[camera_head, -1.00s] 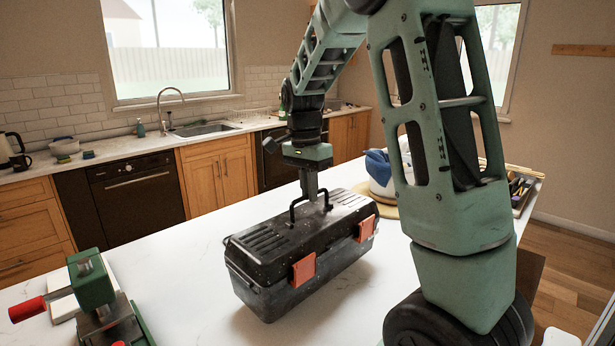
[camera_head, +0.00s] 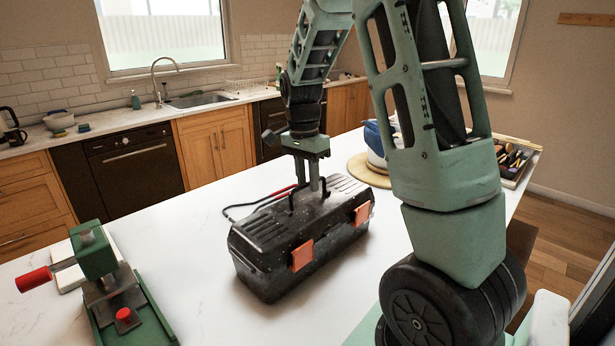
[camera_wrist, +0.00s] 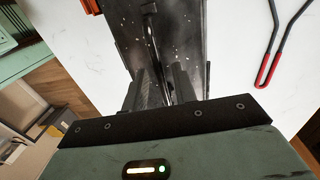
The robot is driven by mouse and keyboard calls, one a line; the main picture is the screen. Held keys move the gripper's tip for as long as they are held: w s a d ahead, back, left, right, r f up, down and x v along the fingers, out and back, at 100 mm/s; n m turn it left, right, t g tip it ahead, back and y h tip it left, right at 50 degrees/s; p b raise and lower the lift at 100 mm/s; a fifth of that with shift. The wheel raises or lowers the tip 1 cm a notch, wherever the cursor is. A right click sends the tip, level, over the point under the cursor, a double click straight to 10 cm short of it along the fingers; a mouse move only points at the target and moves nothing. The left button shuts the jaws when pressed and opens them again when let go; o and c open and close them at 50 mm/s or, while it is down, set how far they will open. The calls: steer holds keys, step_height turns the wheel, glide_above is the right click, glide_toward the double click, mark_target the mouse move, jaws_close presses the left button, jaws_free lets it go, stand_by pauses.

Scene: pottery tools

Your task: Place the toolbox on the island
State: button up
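The toolbox (camera_head: 275,262) is black with orange latches and sits on the white island top (camera_head: 190,250). It also fills the upper middle of the wrist view (camera_wrist: 190,25). My gripper (camera_head: 311,189) is right above its lid, pointing down, with its two fingers apart around the black handle. In the wrist view the fingers (camera_wrist: 160,85) stand on either side of the handle bar (camera_wrist: 150,30), with gaps showing. The fingertips and the lower handle are partly hidden.
A tool with red and black handles (camera_head: 240,207) lies behind the toolbox. A blue and white object (camera_head: 376,140) on a round board and a tool tray (camera_head: 515,160) are at back right. The island's left middle is clear.

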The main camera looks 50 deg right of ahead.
step_height(320, 180, up, 12)
steer(key=w+b, duration=0.1)
steer(key=s+a+f+n, duration=0.2)
steer(key=a+n, duration=0.3)
steer(key=a, duration=0.3)
steer(key=s+a+f+n, duration=0.1)
steer(key=a+f+n, duration=0.25)
steer(key=a, duration=0.55)
steer(key=s+a+f+n, duration=0.1)
steer(key=s+a+n, duration=0.1)
steer(key=a+n, duration=0.45)
steer(key=s+a+f+n, duration=0.3)
steer(key=s+a+n, duration=0.2)
steer(key=s, duration=0.3)
steer(key=s+a+f+n+t, duration=0.1)
steer(key=s+a+f+n, duration=0.3)
steer(key=s+a+n, duration=0.2)
steer(key=shift+s+a+y, duration=0.3)
steer(key=shift+s+a, duration=0.5)
steer(key=shift+s, duration=0.2)
